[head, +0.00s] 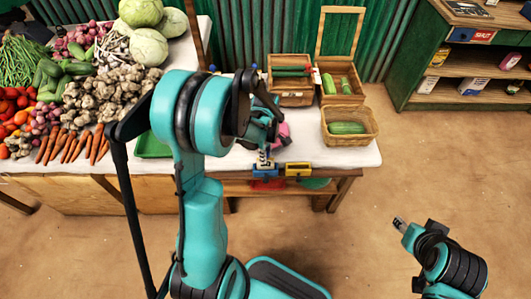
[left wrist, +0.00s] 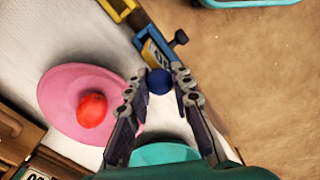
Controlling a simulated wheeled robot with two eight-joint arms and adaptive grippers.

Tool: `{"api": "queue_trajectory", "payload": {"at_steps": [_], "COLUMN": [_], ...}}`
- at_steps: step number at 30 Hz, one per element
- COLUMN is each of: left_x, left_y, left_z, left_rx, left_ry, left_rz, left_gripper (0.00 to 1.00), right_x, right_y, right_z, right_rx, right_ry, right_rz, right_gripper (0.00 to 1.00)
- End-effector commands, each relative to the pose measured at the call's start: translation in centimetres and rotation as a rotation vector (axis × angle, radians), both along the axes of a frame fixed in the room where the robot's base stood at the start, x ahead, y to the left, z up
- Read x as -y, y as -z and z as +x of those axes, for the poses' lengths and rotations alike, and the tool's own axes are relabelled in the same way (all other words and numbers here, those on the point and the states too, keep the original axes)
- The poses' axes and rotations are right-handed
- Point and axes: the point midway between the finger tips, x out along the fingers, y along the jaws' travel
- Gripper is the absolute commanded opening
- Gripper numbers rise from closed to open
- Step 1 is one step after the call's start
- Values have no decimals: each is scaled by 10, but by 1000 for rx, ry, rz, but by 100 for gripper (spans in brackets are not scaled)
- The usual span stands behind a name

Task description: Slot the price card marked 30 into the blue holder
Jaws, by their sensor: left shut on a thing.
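My left gripper (head: 264,148) is over the front edge of the white-topped table. In the left wrist view, its fingers (left wrist: 159,84) are closed around a dark blue round knob (left wrist: 159,81). A pale card (left wrist: 154,54) with dark digits, partly hidden, shows just beyond the knob, at the blue holder (left wrist: 177,40). The digits look like 30 upside down. In the head view the blue holder (head: 264,172) is on the table's front edge, right below the gripper. I cannot tell how deep the card sits. My right gripper (head: 400,224) is away from the table, over the floor.
A yellow holder (head: 298,169) is beside the blue one. A pink dish (left wrist: 62,108) with a red round thing (left wrist: 92,110) lies close to the left gripper. A wicker basket (head: 366,138) and wooden crates stand behind; vegetables fill the left.

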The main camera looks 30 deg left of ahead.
Motion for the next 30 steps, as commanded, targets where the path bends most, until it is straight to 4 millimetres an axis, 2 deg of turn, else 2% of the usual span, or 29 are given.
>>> {"api": "queue_trajectory", "payload": {"at_steps": [6, 7, 9, 16, 19, 30], "left_x": [0, 0, 0, 0, 0, 0], "left_y": [0, 0, 0, 0, 0, 0], "left_z": [0, 0, 0, 0, 0, 0], "left_rx": [0, 0, 0, 0, 0, 0], "left_ry": [0, 0, 0, 0, 0, 0], "left_rz": [0, 0, 0, 0, 0, 0], "left_gripper": [0, 27, 45, 46, 70, 70], "right_x": [0, 0, 0, 0, 0, 0], "right_y": [0, 0, 0, 0, 0, 0], "right_z": [0, 0, 0, 0, 0, 0], "right_rx": [0, 0, 0, 0, 0, 0], "right_ry": [0, 0, 0, 0, 0, 0], "right_rz": [0, 0, 0, 0, 0, 0], "right_gripper": [42, 42, 42, 42, 42, 42]}}
